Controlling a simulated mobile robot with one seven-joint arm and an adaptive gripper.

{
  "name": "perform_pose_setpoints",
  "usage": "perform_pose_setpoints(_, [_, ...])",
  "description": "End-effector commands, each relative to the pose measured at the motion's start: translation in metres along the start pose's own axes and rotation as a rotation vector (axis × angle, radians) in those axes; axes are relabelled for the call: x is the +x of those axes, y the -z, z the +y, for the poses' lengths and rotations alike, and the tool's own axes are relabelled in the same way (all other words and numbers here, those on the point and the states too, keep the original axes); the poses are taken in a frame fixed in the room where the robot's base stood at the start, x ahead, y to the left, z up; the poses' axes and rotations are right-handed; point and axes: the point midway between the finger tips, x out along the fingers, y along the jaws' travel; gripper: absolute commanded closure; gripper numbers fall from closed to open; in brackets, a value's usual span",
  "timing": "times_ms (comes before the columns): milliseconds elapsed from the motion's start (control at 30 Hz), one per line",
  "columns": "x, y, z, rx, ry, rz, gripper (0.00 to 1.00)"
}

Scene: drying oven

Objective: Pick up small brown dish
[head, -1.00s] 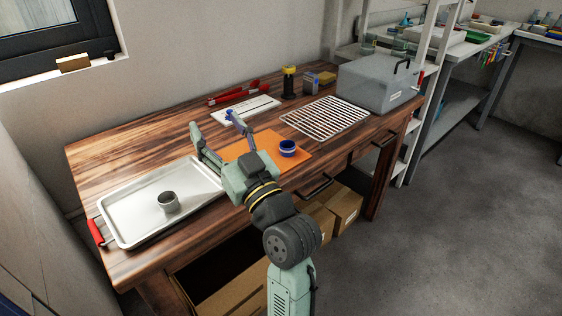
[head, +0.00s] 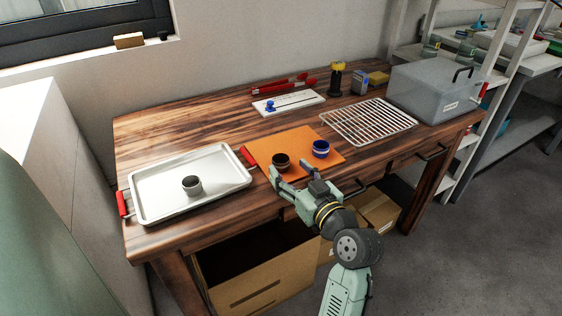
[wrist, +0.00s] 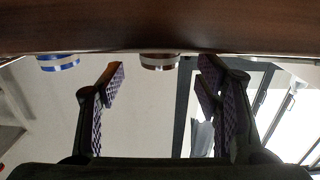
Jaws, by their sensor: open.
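The small brown dish (head: 281,161) stands upright on the orange mat (head: 310,138), near the mat's front left part. My gripper (head: 289,171) is open and empty at the table's front edge, on the near side of the dish, its fingers pointing toward it. In the wrist view, which looks upside down, the brown dish (wrist: 159,62) shows between the two spread fingers of my gripper (wrist: 161,76), beyond their tips. I see no contact. Part of the dish is cut off there by the dark table band.
A blue dish (head: 320,149) stands just right of the brown one. A metal tray (head: 225,159) holding a grey dish (head: 192,185) lies to the left. A wire rack (head: 367,121), a white board (head: 289,102) and a grey box (head: 435,92) stand farther back.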

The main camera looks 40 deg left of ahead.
Motion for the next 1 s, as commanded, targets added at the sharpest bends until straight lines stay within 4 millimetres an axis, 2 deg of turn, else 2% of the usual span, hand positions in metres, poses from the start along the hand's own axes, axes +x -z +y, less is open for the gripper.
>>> perform_pose_setpoints(67, [0.014,0.008,-0.002,0.001,0.004,0.002,0.42])
perform_pose_setpoints(200, [0.033,0.006,-0.001,0.002,0.002,0.001,0.42])
perform_pose_setpoints(333, [0.040,0.005,0.000,0.001,0.000,0.000,0.42])
perform_pose_setpoints(533, [0.040,0.004,0.000,0.000,-0.001,0.001,0.42])
perform_pose_setpoints(1000, [0.040,0.004,0.000,0.000,0.000,0.001,0.73])
